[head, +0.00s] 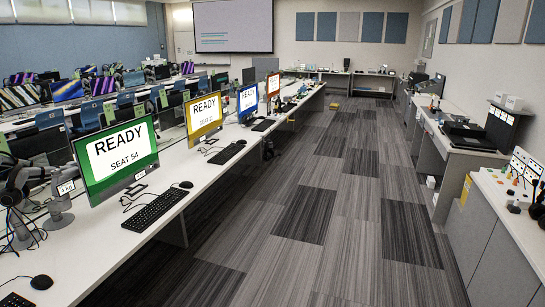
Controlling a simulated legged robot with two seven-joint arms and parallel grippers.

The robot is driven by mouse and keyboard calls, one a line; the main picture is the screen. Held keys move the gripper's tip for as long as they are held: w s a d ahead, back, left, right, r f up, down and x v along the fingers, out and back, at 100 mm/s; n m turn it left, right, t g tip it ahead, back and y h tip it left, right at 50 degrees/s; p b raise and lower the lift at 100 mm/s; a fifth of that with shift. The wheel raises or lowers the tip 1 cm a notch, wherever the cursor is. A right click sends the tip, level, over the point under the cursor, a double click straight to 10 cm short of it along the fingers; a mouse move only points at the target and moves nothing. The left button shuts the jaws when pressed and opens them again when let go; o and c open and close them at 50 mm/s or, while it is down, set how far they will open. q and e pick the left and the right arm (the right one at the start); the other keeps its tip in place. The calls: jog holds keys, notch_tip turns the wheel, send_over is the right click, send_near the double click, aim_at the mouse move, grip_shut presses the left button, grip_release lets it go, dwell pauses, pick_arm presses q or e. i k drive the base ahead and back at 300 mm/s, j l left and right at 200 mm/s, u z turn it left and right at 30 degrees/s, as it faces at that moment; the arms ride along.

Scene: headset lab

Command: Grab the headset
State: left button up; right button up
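A black object that looks like a headset (16,186) is at the far left edge of the head view, beside the monitor marked SEAT 54. It seems to hang on a grey stand among cables, and the frame edge cuts part of it off. Neither of my grippers is in view.
A long white desk (205,172) runs along the left with several monitors, a keyboard (156,210) and a mouse (41,282). Grey cabinets (490,240) line the right side, with equipment on top.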

aim_at(268, 154)
jog(key=i, duration=2.75)
jog(key=i+l+u, duration=0.1)
jog(key=i, duration=1.25)
jog(key=i+l, duration=0.1)
jog(key=i, duration=1.25)
jog(key=i+l+u, duration=0.15)
jog(key=i+u, duration=0.3)
jog(key=i+l+u, duration=0.45)
jog(key=i, duration=0.15)
jog(key=i+l+u, duration=0.4)
jog(key=i, duration=0.05)
